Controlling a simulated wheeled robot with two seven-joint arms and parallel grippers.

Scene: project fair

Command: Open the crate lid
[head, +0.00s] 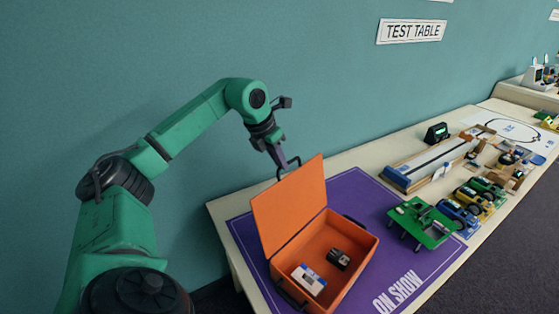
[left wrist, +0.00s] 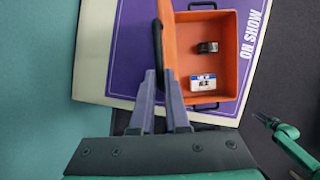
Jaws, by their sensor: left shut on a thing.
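The orange crate (head: 354,281) stands on a purple mat on the table. Its lid (head: 290,207) stands raised, close to upright, along the crate's wall side, and the inside is visible. The lid's dark handle (left wrist: 157,41) is at the lid's upper edge. My left gripper (head: 281,161) is shut on this handle; its fingers (left wrist: 160,78) also show in the left wrist view. In that view the lid is seen nearly edge-on. My right gripper (left wrist: 266,119) shows small at the right of the left wrist view, away from the crate; its jaws are too small to judge.
A white and blue box (head: 309,279) and a small dark object (head: 339,259) lie inside the crate. A green model table (head: 424,223) stands right of it on the purple mat (head: 249,239). Several toy vehicles and a long track stand farther right. The wall is close behind.

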